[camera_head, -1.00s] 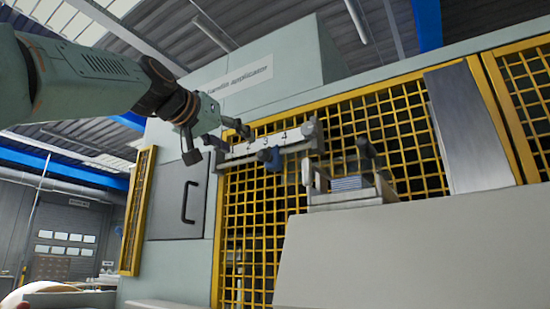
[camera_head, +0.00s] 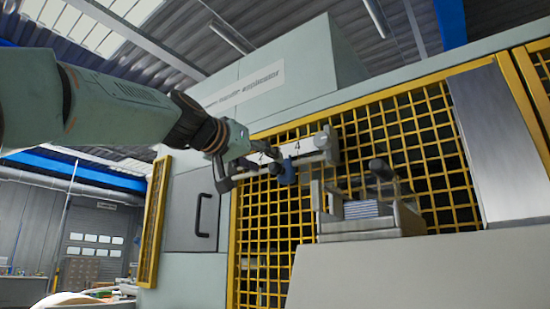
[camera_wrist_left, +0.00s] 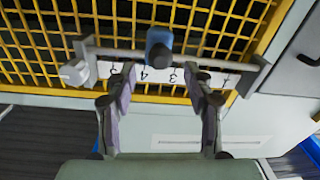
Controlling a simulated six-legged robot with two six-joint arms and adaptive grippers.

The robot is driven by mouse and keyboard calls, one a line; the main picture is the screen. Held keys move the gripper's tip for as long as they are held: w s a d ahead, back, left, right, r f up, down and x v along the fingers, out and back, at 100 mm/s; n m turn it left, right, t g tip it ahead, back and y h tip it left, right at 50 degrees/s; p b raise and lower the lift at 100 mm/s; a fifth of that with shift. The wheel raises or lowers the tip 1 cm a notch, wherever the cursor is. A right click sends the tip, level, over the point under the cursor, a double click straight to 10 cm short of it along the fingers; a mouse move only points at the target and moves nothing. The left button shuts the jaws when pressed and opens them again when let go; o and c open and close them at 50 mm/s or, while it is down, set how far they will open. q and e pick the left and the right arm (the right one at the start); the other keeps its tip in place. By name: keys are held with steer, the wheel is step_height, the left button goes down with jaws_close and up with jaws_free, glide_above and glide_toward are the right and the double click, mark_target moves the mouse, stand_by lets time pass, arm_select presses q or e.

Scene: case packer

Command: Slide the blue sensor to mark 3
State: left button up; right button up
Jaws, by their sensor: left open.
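The blue sensor (camera_head: 286,173) sits on a pale horizontal rail (camera_head: 318,157) in front of the yellow mesh. My left gripper (camera_head: 246,166) is at the left part of the rail, close to the sensor. In the left wrist view its two fingers (camera_wrist_left: 164,92) are spread and empty, with the sensor above the gap between them in the picture. Part of the rail's label strip is hidden by the fingers. My right gripper is not in view.
A grey end block (camera_wrist_left: 74,72) stands at the rail's left end in the wrist view. Yellow mesh (camera_head: 270,255) lies behind the rail. A bracket with a bluish stack (camera_head: 362,209) stands right of the sensor. A cabinet door with handle (camera_head: 200,215) is at left.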

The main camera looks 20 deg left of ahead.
mark_target(272, 166)
arm_select(q)
steer(key=shift+w+d+r+p, duration=0.1)
steer(key=shift+w+p, duration=0.05)
steer(key=shift+w, duration=0.2)
steer(key=shift+w+d+r+p, duration=0.1)
steer(key=shift+w+p, duration=0.05)
steer(key=shift+w, duration=0.2)
steer(key=p+x, duration=0.1)
steer(key=x, duration=0.1)
steer(key=shift+w+d+f, duration=0.1)
steer(key=shift+w+f, duration=0.1)
steer(key=shift+w, duration=0.2)
steer(key=shift+w+d+f, duration=0.15)
steer(key=shift+w+d, duration=0.1)
steer(key=shift+w, duration=0.15)
steer(key=shift+s+a, duration=0.1)
steer(key=shift+s, duration=0.1)
steer(key=shift+s+a, duration=0.15)
steer(key=shift+s, duration=0.1)
steer(key=shift+c, duration=1.3)
steer(key=shift+w, duration=0.25)
steer(key=c, duration=0.4)
jaws_close()
